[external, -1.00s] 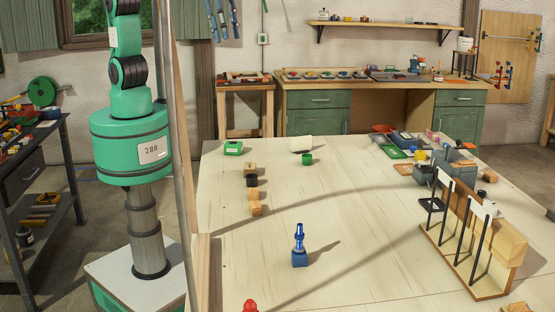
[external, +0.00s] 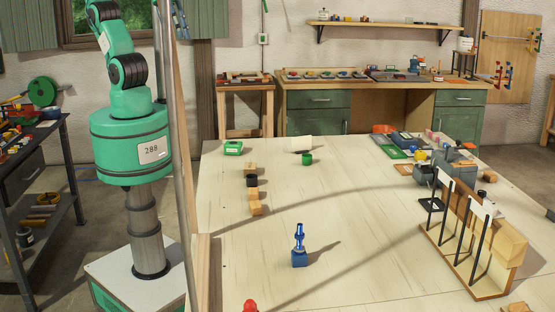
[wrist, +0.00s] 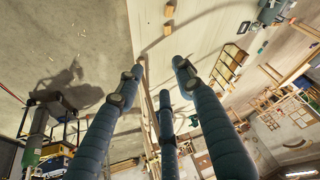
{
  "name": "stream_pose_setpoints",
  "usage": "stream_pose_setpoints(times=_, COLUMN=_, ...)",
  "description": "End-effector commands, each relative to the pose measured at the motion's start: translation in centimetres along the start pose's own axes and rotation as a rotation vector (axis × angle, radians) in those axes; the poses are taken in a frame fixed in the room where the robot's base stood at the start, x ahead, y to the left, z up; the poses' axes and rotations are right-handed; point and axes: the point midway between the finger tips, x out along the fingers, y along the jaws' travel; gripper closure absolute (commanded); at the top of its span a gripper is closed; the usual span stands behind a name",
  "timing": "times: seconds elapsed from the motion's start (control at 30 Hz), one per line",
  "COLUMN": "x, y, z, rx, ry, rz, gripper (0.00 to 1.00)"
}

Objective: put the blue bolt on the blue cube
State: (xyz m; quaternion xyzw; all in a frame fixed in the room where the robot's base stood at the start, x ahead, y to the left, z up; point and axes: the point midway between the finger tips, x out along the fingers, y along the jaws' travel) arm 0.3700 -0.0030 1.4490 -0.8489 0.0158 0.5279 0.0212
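The blue bolt (external: 299,236) stands upright on top of the blue cube (external: 299,259), near the middle front of the pale table in the external view. The bolt appears to touch the cube's top. My gripper (wrist: 161,76) shows in the wrist view with three dark blue-grey fingers spread apart and nothing between them. It is outside the external view, so its distance from the bolt cannot be told there. I cannot make out the bolt or cube in the wrist view.
Wooden blocks and a black piece (external: 252,181) stand in a row left of the bolt. A wooden rack (external: 465,262) with black uprights stands at the right. A red object (external: 250,305) is at the front edge. The table around the cube is clear.

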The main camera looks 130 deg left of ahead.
Motion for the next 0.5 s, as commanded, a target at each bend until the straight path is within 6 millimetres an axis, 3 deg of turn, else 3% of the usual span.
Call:
stream_pose_setpoints(times=0.2, x=0.1, y=-0.1, z=3.8, rx=-0.04, ry=0.027, rz=-0.004, gripper=0.63)
stream_pose_setpoints(times=0.5, x=0.2, y=-0.1, z=4.9, rx=-0.053, ry=0.034, rz=-0.005, gripper=0.63)
